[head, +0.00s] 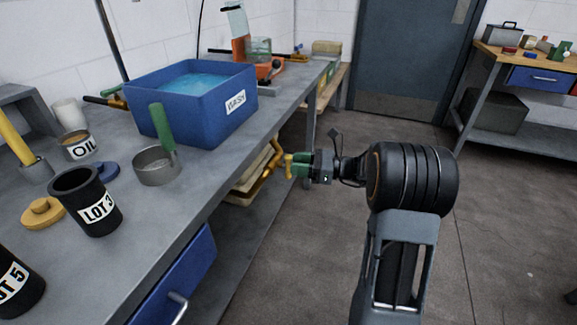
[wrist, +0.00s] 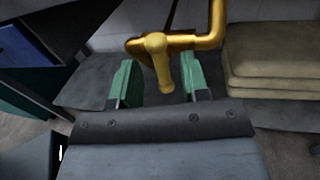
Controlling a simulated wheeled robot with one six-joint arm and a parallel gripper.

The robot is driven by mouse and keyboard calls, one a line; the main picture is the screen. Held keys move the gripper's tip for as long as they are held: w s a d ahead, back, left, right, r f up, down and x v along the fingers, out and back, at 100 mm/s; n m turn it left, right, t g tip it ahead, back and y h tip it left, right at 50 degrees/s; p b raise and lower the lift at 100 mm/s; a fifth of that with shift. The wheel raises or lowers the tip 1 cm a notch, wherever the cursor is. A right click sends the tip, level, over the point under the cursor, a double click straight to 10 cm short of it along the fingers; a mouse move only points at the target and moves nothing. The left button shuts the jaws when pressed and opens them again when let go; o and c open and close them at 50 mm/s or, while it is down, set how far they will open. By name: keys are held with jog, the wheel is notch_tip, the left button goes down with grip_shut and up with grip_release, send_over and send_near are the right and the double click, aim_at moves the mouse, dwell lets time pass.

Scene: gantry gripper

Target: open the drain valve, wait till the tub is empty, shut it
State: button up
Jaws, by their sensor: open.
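The blue tub (head: 143,115) labelled WASH stands on the bench and holds light-blue water (head: 187,84). The yellow drain valve and its pipe (head: 268,160) hang below the bench's front edge. In the wrist view, the valve handle (wrist: 158,62) points toward me, with its end between my two green finger pads. The yellow pipe (wrist: 216,22) bends upward behind it. My gripper (head: 292,167) is open around the handle, with a gap showing on both sides; it also shows in the wrist view (wrist: 160,82). I cannot tell whether the valve is open or shut.
The grey bench (head: 203,165) carries a LOT 3 cup (head: 87,200), an OIL jar (head: 80,146) and a metal dish (head: 157,167). Tan stacked items (wrist: 270,65) lie right of the valve, below the bench. The floor (head: 310,260) beside the bench is clear.

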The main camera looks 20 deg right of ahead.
aim_at(288, 161)
jog(key=shift+x, duration=1.7)
grip_shut()
